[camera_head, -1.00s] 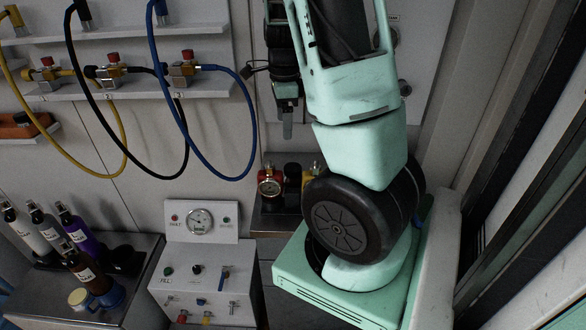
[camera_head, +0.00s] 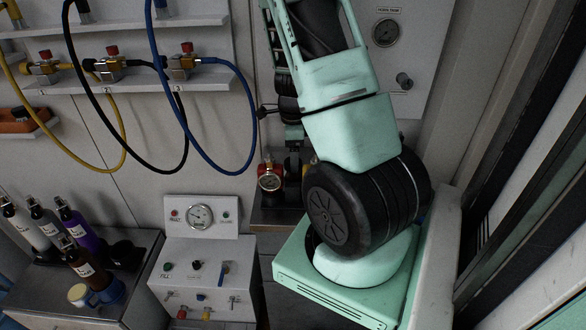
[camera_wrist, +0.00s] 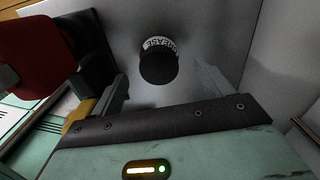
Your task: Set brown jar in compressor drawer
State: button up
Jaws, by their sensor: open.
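In the wrist view a round jar with a black lid (camera_wrist: 158,65) and a white label, reading something like GREASE, stands between my fingertips. In the head view my gripper (camera_head: 293,158) is low over the small shelf by the wall and hides the jar. A white console (camera_head: 205,265) with a gauge and switches stands left of it; I cannot make out an open drawer.
A red-rimmed gauge (camera_head: 270,178) is close left of my gripper; a red part (camera_wrist: 35,55) crowds the wrist view's left side. Several bottles (camera_head: 88,262) and a blue jar (camera_head: 105,292) stand on the left bench. Hoses (camera_head: 250,100) hang above. A wall closes the right side.

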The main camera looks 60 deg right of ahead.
aim_at(288, 175)
notch_tip(288, 175, down, 4)
jog(key=shift+s+f, duration=0.1)
jog(key=c, duration=1.3)
